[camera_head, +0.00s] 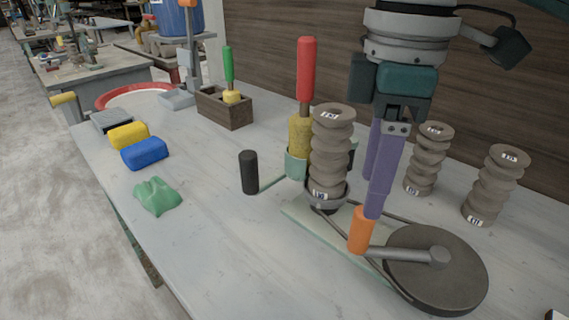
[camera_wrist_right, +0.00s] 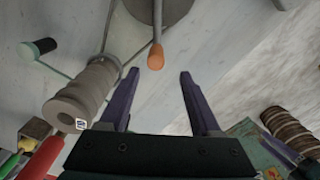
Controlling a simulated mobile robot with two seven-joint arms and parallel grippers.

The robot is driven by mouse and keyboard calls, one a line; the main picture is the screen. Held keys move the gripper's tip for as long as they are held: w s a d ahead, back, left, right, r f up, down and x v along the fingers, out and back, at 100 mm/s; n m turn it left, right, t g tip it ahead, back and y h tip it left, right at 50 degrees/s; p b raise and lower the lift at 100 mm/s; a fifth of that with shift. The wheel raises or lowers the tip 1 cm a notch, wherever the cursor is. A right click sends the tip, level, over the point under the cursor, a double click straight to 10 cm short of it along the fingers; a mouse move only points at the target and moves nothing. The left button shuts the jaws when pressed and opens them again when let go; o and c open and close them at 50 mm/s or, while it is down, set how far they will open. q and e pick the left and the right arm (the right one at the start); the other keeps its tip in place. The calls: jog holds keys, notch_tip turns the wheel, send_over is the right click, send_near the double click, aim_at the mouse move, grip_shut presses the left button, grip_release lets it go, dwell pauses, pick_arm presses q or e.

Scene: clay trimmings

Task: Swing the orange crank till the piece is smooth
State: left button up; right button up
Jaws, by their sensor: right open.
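The orange crank handle (camera_head: 361,231) stands upright on a grey arm (camera_head: 408,252) fixed to the dark flywheel (camera_head: 455,285). A belt links this wheel to a small turntable holding a ridged grey-brown clay piece (camera_head: 331,150), whose surface is still deeply ringed. My right gripper (camera_head: 372,197) is open, its purple fingers pointing down at the top of the handle. In the right wrist view, the orange handle (camera_wrist_right: 155,57) lies at the gap between the open fingertips (camera_wrist_right: 158,74), not clearly inside it. The ridged piece (camera_wrist_right: 85,92) is left of the fingers.
A red-handled tool (camera_head: 306,70) with a yellow sponge stands behind the piece, and a black knob (camera_head: 249,172) on a green arm at its left. Two more ridged pieces (camera_head: 428,160) (camera_head: 497,186) stand right. Yellow, blue and green lumps (camera_head: 158,195) lie left.

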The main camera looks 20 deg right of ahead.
aim_at(363, 230)
jog(key=shift+w+d+r, duration=0.1)
jog(key=shift+w+d, duration=0.05)
jog(key=shift+d, duration=0.25)
jog(key=shift+f, duration=0.25)
notch_tip(363, 230, down, 9)
jog(key=shift+f+b, duration=0.1)
jog(key=shift+b, duration=0.7)
jog(key=c, duration=0.9)
grip_shut()
